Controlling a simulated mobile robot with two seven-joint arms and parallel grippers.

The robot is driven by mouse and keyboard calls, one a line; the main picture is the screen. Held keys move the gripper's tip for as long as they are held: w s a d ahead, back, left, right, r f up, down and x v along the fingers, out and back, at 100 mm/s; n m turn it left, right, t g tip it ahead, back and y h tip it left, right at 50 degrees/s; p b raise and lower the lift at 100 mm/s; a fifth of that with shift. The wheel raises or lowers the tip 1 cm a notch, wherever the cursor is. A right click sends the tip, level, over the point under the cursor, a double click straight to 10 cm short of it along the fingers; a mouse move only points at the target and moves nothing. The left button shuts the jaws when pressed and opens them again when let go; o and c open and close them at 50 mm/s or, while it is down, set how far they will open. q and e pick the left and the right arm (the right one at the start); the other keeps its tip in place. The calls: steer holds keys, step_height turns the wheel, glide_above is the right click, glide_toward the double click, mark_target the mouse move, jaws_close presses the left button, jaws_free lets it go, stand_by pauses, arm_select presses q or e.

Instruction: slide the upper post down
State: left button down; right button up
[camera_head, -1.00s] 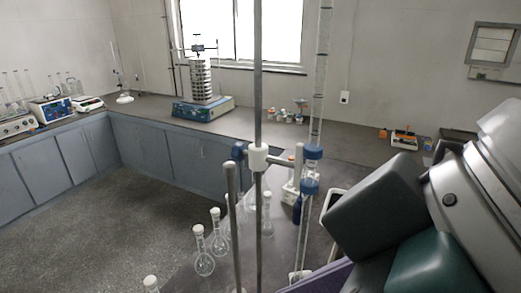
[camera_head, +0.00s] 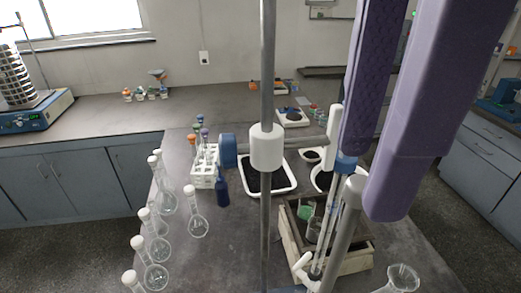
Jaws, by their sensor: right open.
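The sieve shaker stands on the back counter at the far left, with its blue base (camera_head: 35,112), its sieve stack (camera_head: 16,78) cut by the picture's edge, and a thin upright post (camera_head: 41,62) beside the stack. Its top is out of view. My right gripper (camera_head: 372,180) is in the right foreground, far from the shaker. Its two purple fingers are apart, pointing down. A glass burette with a blue collar (camera_head: 346,163) and a grey rod (camera_head: 343,228) show near the fingertips; I cannot tell whether they touch. My left gripper is not in view.
A tall metal rod (camera_head: 266,70) with a white clamp (camera_head: 267,147) stands in front of me. Several flasks (camera_head: 198,222), a tube rack (camera_head: 205,165), a blue bottle (camera_head: 222,190), a black-filled tray (camera_head: 284,185) and a wooden crate (camera_head: 293,248) crowd the near bench.

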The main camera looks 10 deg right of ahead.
mark_target(339, 255)
steer(key=shift+f, duration=0.4)
step_height(339, 255, down, 8)
steer(key=p, duration=0.3)
steer(key=shift+f, duration=0.5)
jaws_close()
stand_by(0.6)
